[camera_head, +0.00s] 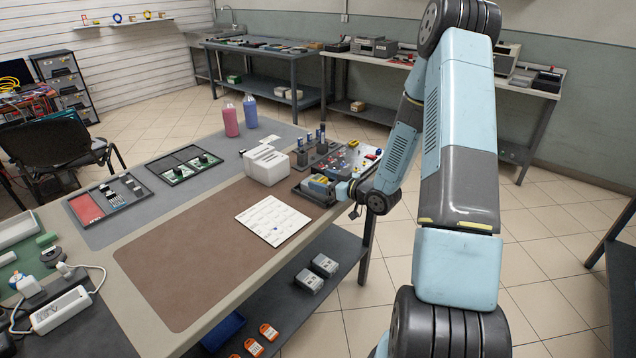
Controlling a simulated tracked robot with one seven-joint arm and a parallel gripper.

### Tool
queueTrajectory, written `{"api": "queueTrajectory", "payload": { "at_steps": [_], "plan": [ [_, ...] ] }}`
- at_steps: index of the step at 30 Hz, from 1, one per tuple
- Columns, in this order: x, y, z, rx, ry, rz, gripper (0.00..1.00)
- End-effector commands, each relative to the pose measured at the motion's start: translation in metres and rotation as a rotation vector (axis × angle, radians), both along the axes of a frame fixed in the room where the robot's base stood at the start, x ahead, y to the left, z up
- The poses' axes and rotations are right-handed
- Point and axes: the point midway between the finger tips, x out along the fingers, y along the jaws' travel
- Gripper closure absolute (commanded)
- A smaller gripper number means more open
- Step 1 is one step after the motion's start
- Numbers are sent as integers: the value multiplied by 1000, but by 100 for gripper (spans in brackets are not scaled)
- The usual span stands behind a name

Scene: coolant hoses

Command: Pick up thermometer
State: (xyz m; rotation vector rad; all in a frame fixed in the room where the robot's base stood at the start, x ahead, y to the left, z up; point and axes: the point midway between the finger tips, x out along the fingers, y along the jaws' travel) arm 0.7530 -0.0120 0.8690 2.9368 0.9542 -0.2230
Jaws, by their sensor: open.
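I cannot single out a thermometer for certain at this size. A small yellow and grey item (319,182) lies in a dark tray (304,190) at the right end of the workbench. My arm reaches down from the right. My gripper (345,191) is open, at the tray's right side, close to the yellow item. Contact cannot be made out. The wrist hides part of the tray and of what lies behind it.
A white box-shaped device (266,166) stands left of the tray. Dark-blue-topped tools (321,136) stand upright behind it. A board with small coloured parts (355,157) lies to the right. A white printed sheet (272,219) lies in front. The brown mat (190,255) is mostly clear.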

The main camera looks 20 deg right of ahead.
Motion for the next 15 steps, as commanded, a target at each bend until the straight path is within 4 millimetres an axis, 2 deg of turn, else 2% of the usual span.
{"api": "queueTrajectory", "payload": {
  "at_steps": [3,9,15],
  "plan": [
    [7,5,-1,0,-1,1,21],
    [7,5,-1,0,-1,0,22],
    [7,5,-1,0,-1,0,41]
  ]
}}
